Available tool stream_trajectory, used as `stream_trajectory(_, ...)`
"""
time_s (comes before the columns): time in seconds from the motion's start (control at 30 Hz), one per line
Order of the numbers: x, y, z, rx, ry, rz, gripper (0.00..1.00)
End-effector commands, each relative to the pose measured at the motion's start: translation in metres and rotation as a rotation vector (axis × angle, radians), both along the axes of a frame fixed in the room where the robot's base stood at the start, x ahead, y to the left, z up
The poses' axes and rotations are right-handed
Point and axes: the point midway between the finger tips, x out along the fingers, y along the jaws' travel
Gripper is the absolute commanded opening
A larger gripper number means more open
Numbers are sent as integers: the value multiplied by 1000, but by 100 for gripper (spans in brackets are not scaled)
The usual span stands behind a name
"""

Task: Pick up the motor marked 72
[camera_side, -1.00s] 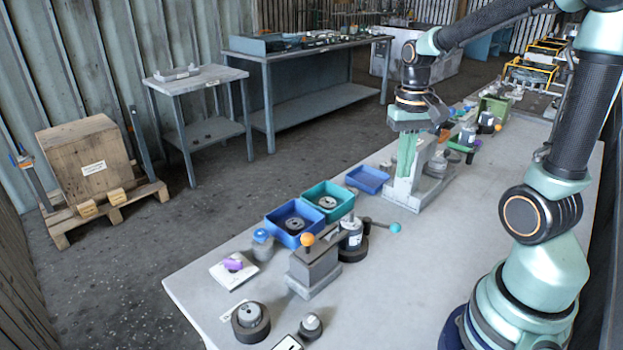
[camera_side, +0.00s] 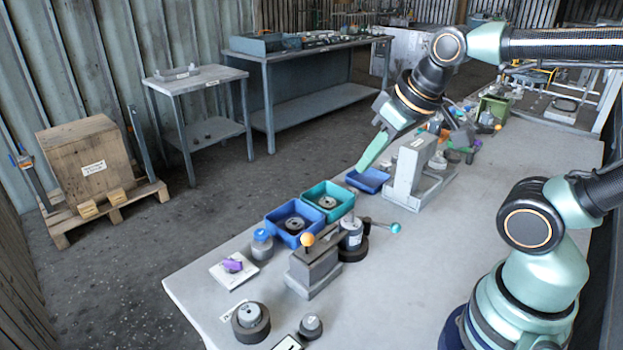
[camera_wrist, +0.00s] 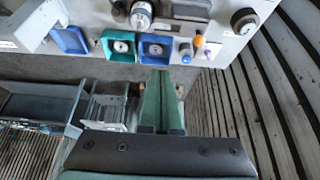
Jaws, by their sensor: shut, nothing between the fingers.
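My gripper (camera_side: 364,164) is shut and empty, with pale green fingers tilted down and left, in the air above the bench's far edge near the small blue tray. Its fingers also show side by side in the wrist view (camera_wrist: 158,75). A grey cylindrical motor (camera_side: 351,234) stands beside a grey fixture, well below and left of the gripper; a similar motor shows at the top of the wrist view (camera_wrist: 141,14). A dark, round motor-like part (camera_side: 250,318) sits at the bench's near end, with a smaller one (camera_side: 311,325) beside it. I cannot read a 72 on any.
A blue bin (camera_side: 276,228) and a teal bin (camera_side: 319,192) hold round parts. A grey fixture with an orange knob (camera_side: 313,270) and a tall grey stand (camera_side: 407,178) rise from the bench.

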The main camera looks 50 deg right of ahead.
Motion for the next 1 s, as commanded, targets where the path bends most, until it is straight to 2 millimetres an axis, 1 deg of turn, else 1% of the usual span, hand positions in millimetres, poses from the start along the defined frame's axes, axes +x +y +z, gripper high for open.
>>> stream_trajectory(0.07,0,0,0,0,0,-1,0)
stream_trajectory(0.1,0,0,0,0,0,-1,4)
stream_trajectory(0.17,0,0,0,0,1,-1,27)
stream_trajectory(0.2,0,0,0,1,1,-2,42)
stream_trajectory(0.27,0,0,0,0,1,-2,65)
stream_trajectory(0.3,0,0,0,0,1,-2,80)
stream_trajectory(0.33,0,0,0,0,1,-2,92)
stream_trajectory(0.37,0,0,0,0,1,-2,100)
stream_trajectory(0.6,0,0,0,3,3,-8,100)
stream_trajectory(0.67,2,-1,-1,14,14,-30,100)
stream_trajectory(0.73,5,-3,-4,41,40,-91,100)
stream_trajectory(0.87,17,-10,-14,124,125,-300,100)
stream_trajectory(1.0,32,-19,-31,218,228,-600,100)
